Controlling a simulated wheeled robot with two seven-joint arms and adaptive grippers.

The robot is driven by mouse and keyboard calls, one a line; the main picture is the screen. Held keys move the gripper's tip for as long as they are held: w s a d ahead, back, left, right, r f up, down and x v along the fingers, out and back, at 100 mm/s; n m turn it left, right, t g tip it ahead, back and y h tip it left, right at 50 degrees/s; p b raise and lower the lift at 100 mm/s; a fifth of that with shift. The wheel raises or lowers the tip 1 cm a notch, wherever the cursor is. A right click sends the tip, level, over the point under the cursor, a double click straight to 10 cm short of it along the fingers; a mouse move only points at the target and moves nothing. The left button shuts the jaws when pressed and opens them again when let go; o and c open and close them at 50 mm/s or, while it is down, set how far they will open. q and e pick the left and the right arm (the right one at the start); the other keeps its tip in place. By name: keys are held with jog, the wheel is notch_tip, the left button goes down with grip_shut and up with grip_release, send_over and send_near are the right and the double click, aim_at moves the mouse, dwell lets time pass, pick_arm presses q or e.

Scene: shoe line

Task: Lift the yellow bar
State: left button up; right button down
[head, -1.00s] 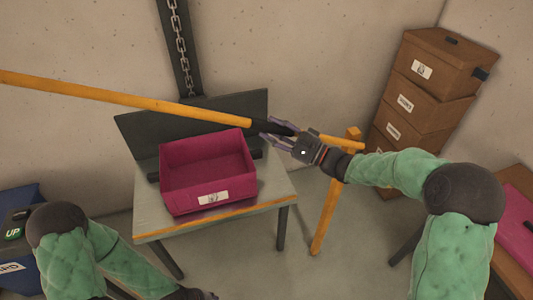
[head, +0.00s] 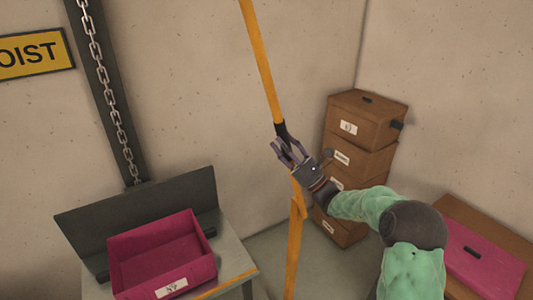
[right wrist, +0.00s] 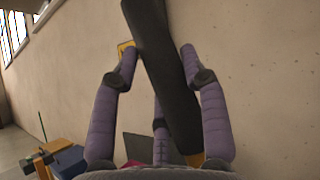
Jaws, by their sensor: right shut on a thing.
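The yellow bar (head: 261,65) stands steeply upright in the head view, leaning a little to the left, and its top runs out of the frame. Its black grip (head: 281,130) is at its lower part. My right gripper (head: 285,150) is shut on this black grip. In the right wrist view the black grip (right wrist: 160,70) runs between the purple fingers (right wrist: 158,75), with a bit of yellow at its lower end. Below the gripper, a yellow post (head: 294,245) stands on the floor. My left gripper is not in view.
A magenta bin (head: 163,255) sits on a table (head: 234,264) at lower left, beside a hanging chain (head: 107,80). Stacked brown boxes (head: 362,120) stand behind my right arm. A magenta lid-like panel (head: 485,260) lies at the right.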

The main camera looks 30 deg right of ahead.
jog(key=shift+d+r+m+t+h, duration=0.2)
jog(key=shift+d+m+h, duration=0.1)
jog(key=shift+d+m, duration=0.25)
jog(key=shift+d+r+m+t+h, duration=0.1)
jog(key=shift+d+m+t+h, duration=0.2)
jog(key=shift+d, duration=0.35)
jog(key=shift+w+f, duration=0.1)
jog(key=c, duration=0.6)
grip_release()
jog(key=shift+c, duration=0.2)
jog(key=v, duration=1.2)
